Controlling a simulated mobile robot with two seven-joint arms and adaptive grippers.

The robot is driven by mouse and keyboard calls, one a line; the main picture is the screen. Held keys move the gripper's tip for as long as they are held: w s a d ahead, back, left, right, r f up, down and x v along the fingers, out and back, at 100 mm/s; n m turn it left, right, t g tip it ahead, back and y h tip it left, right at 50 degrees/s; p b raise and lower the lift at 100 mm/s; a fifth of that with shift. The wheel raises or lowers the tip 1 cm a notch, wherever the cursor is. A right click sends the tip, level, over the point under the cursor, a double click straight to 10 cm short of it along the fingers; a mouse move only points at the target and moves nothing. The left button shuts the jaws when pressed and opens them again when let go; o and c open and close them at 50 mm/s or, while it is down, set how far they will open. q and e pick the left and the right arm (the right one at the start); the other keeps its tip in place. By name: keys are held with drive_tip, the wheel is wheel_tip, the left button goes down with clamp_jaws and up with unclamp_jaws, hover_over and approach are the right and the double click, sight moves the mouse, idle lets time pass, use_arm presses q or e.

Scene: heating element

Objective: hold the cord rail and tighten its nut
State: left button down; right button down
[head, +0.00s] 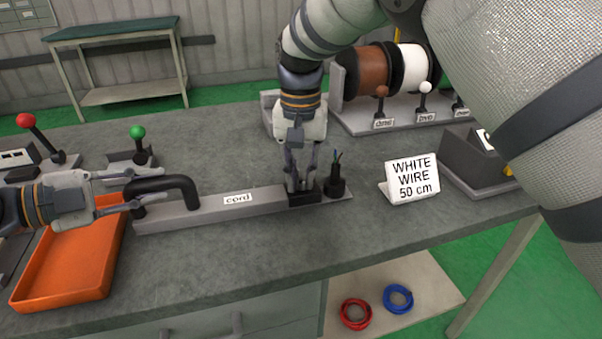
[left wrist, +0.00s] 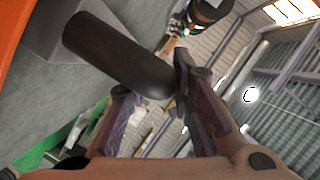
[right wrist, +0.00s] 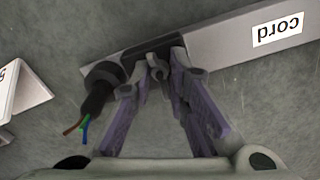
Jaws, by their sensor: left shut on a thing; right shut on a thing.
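The cord rail (head: 217,211) is a long grey bar labelled "cord" on the workbench. It also shows in the right wrist view (right wrist: 220,45). A black bent handle (head: 168,184) stands at its left end. My left gripper (head: 132,199) is shut on this handle, which shows large in the left wrist view (left wrist: 115,55). The nut sits in or on a small black block (head: 306,196) near the rail's right end. My right gripper (head: 301,188) points down and is shut on the nut (right wrist: 160,68), mostly hidden between the fingertips. A black cord end (head: 337,187) with coloured wires stands beside it.
An orange tray (head: 62,268) lies on the left. A "WHITE WIRE 50 cm" sign (head: 411,181) stands right of the rail. Wire spools (head: 365,72) stand behind. Red-knobbed (head: 27,121) and green-knobbed (head: 137,133) levers are at the left. The bench in front of the rail is clear.

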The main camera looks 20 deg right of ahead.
sight(301, 183)
idle(0.4)
drive_tip(key=c, duration=1.6)
unclamp_jaws()
drive_tip(key=shift+o, duration=0.2)
wheel_tip(301, 183, up, 12)
use_arm(q)
drive_tip(key=c, duration=1.3)
unclamp_jaws()
drive_tip(key=shift+c, duration=0.2)
